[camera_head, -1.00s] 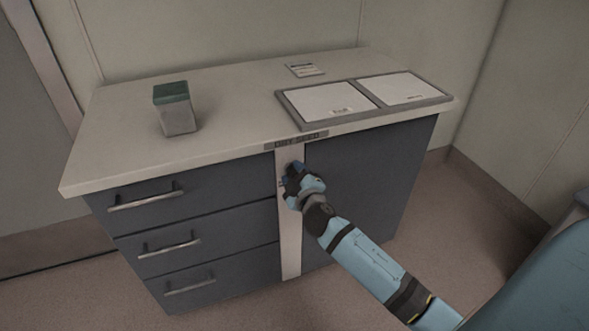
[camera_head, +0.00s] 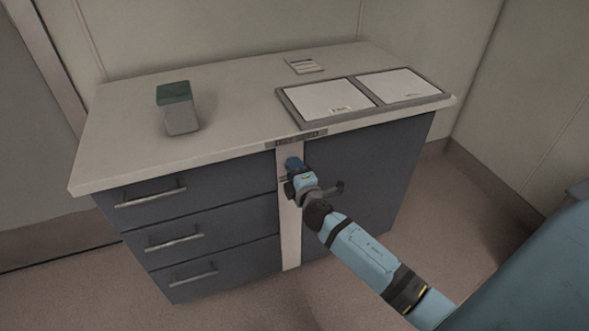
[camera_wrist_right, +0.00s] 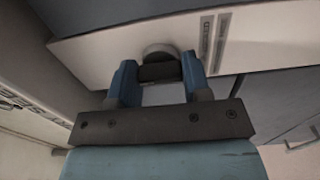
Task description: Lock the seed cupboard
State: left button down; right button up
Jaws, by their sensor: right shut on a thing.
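The seed cupboard (camera_head: 365,175) is a dark blue-grey door panel under a pale worktop, to the right of a pale vertical strip (camera_head: 291,240). A label (camera_head: 296,139) sits at the top of that strip. My right gripper (camera_head: 293,164) is at the upper part of the strip. In the right wrist view its two blue fingers (camera_wrist_right: 159,80) are on either side of a small lock knob (camera_wrist_right: 159,52) with a round grey base and a dark grip, and are shut on it. In the head view the gripper hides the knob. My left gripper is not in view.
Drawers with bar handles (camera_head: 175,238) are left of the strip. The worktop (camera_head: 235,120) carries a green-lidded container (camera_head: 181,117), a framed pair of white panels (camera_head: 325,101) and a small card (camera_head: 304,66). The floor in front is clear.

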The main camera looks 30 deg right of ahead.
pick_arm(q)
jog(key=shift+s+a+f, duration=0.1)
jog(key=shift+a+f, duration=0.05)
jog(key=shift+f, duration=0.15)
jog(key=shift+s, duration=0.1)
pick_arm(e)
jog(key=o, duration=0.9)
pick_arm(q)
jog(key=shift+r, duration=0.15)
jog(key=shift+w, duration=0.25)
